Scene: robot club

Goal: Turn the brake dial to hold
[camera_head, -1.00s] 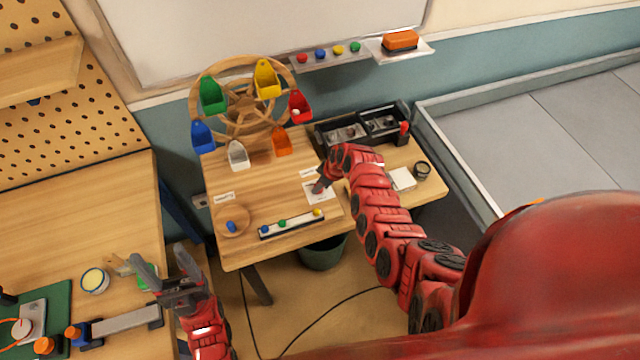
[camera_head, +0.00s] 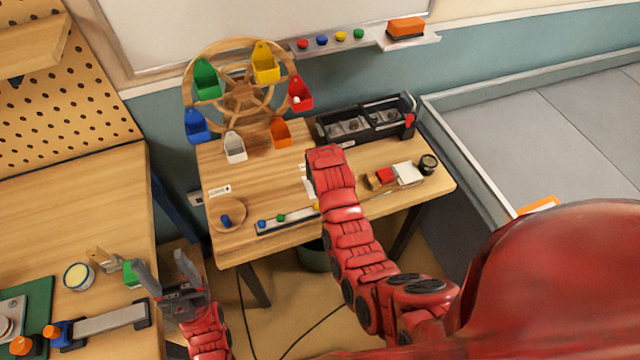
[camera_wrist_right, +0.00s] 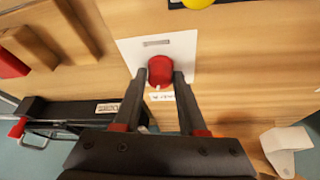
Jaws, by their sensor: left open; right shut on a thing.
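The brake dial (camera_wrist_right: 161,70) is a round red knob on a white plate (camera_wrist_right: 182,48) in the right wrist view. A slot shows in the plate, and a small label below the dial is too blurred to read. My right gripper (camera_wrist_right: 163,78) is shut on the dial, one finger on each side. A small white pointer mark shows at the dial's lower edge. In the head view my right arm hides the dial and the gripper tips. My left gripper (camera_head: 167,275) is open and empty beside the left table.
A wooden wheel (camera_head: 240,97) with coloured buckets stands at the back of the small table (camera_head: 275,175). A black tray (camera_head: 365,124) is beside it.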

